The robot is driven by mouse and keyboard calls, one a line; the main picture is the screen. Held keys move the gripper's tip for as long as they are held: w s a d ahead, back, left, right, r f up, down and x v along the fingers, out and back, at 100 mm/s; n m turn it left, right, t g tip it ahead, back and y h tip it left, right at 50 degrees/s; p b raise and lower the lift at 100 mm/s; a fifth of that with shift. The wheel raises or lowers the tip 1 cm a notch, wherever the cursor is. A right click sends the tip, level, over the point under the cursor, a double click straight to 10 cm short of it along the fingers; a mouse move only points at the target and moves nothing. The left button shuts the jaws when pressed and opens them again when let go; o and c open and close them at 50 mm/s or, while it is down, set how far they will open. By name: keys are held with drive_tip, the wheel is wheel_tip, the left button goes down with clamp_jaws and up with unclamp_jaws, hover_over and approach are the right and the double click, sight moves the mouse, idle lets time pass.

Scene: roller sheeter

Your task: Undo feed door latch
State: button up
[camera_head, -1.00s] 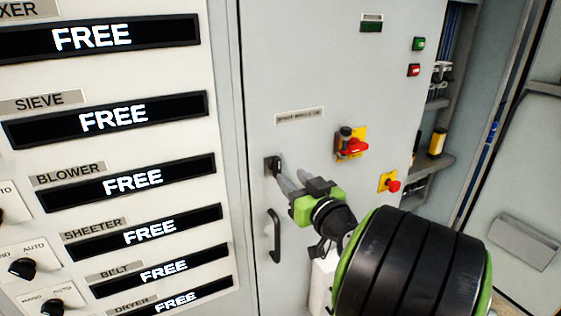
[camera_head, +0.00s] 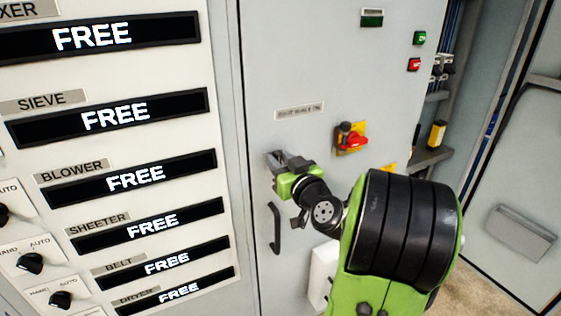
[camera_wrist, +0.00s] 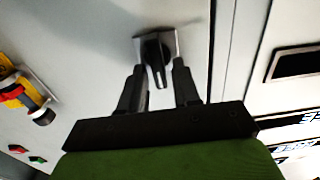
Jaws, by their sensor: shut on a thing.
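The feed door latch (camera_wrist: 153,46) is a small black turn lever on a silver plate, set on the grey door (camera_head: 320,60). In the wrist view it stands upright in the picture, its lower end between my fingers. My gripper (camera_wrist: 159,68) is shut on the latch, with one dark finger on each side. In the head view my gripper (camera_head: 276,160) is at the door's left edge, and its fingers and green body hide most of the latch. The door looks closed against its frame.
A black pull handle (camera_head: 275,228) is just below my gripper. A red rotary switch on a yellow plate (camera_head: 352,139) is to the right. A panel with "FREE" displays (camera_head: 130,178) and knobs stands at left. Open shelving (camera_head: 432,155) lies beyond the door's right.

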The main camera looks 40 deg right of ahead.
drive_tip(key=shift+s+d+f+m, duration=0.1)
drive_tip(key=shift+d+f+m, duration=0.15)
drive_tip(key=shift+m, duration=2.75)
drive_tip(key=shift+s+d+f+m, duration=0.1)
drive_tip(key=shift+d+f+m, duration=0.1)
drive_tip(key=shift+m, duration=2.8)
drive_tip(key=shift+d+f+m, duration=0.2)
drive_tip(key=shift+f+m, duration=0.05)
drive_tip(key=shift+m, duration=2.75)
drive_tip(key=o, duration=0.7)
